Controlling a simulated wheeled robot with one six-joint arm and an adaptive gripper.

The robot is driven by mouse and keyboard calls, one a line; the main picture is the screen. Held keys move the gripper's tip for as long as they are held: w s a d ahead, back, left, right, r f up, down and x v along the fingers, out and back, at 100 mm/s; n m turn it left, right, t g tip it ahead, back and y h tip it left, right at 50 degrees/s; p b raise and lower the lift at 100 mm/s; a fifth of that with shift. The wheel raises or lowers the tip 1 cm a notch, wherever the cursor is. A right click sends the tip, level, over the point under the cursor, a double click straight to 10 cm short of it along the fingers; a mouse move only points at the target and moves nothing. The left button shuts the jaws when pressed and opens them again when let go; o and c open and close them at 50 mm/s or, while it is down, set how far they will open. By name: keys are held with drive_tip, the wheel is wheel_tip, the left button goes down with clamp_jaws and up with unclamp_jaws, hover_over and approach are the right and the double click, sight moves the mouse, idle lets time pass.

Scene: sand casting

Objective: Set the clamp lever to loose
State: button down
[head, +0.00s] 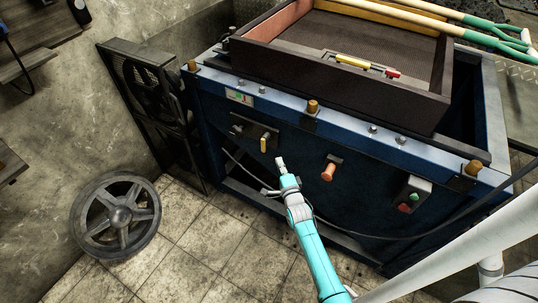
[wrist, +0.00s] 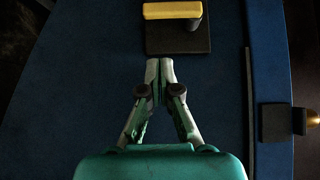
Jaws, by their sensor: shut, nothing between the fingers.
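A lever with a yellow handle (head: 264,143) sits on a dark plate on the left part of the blue machine's front panel. No label reading loose is legible. My gripper (head: 280,162) is below and slightly right of the yellow handle in the head view. In the wrist view, my gripper (wrist: 160,66) has its fingertips together, empty, near the plate's lower edge and apart from the yellow handle.
An orange knob (head: 328,172) and a box with green and red buttons (head: 416,186) are to the right on the panel. A framed tray (head: 268,52) with a yellow and red bar tops the machine. A cable runs behind my arm. A spoked wheel (head: 117,214) leans at left.

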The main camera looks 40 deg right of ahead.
sight(265, 142)
drive_tip(key=w, duration=0.6)
drive_tip(key=shift+w+a, duration=0.1)
